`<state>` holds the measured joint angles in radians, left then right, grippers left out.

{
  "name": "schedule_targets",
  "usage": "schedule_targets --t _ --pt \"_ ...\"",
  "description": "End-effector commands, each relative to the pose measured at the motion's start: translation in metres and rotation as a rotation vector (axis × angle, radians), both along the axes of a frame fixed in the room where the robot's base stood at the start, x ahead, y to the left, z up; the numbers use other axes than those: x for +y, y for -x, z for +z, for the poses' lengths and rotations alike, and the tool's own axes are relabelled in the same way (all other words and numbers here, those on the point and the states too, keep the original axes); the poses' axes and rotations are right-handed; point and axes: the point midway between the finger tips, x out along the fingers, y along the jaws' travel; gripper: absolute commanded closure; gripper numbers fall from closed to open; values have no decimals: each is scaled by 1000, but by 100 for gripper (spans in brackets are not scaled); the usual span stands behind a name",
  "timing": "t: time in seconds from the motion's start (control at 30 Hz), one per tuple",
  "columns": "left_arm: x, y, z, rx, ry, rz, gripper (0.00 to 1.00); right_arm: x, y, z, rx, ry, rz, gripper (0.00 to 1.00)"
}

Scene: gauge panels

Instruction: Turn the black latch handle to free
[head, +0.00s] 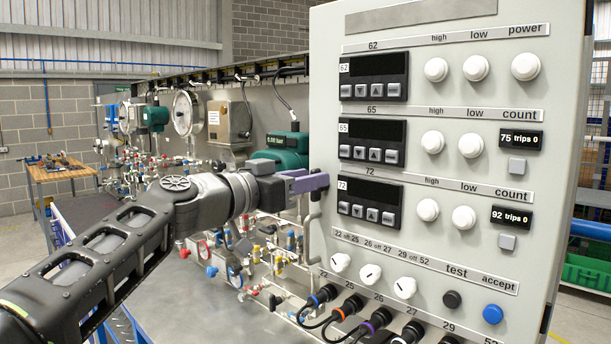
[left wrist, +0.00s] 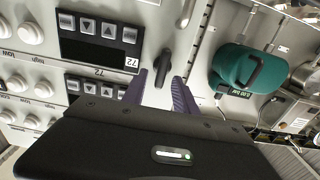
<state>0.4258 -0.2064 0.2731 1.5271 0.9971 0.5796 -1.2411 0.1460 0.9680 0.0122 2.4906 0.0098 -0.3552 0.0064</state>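The black latch handle (left wrist: 163,66) shows in the left wrist view on the pale panel face, near the panel's edge. Its bar runs nearly up and down in that picture, slightly tilted. My left gripper (left wrist: 160,77) is open, with one purple finger on each side of the handle's lower end. I cannot tell whether either finger touches it. My right gripper is in neither view.
Black display modules (head: 370,205) and white knobs (head: 428,210) are close right of my gripper. A green-blue motor housing (head: 282,150) and pipework are behind it. Cables with plugs (head: 350,305) hang along the panel's lower edge. A grey bench top (head: 215,300) lies below.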

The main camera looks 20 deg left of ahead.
Motion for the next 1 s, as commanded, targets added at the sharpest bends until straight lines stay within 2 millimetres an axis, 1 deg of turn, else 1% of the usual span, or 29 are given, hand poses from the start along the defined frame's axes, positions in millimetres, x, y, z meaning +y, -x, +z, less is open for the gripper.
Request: schedule_targets --t 0.07,0.1,0.5,1.0 --pt "0 0 0 0 0 0 65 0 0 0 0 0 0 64" --pt "0 0 0 0 0 0 67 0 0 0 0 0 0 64" --pt "0 0 0 0 0 0 100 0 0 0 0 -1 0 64" --pt "0 0 0 1 3 1 100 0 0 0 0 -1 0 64"
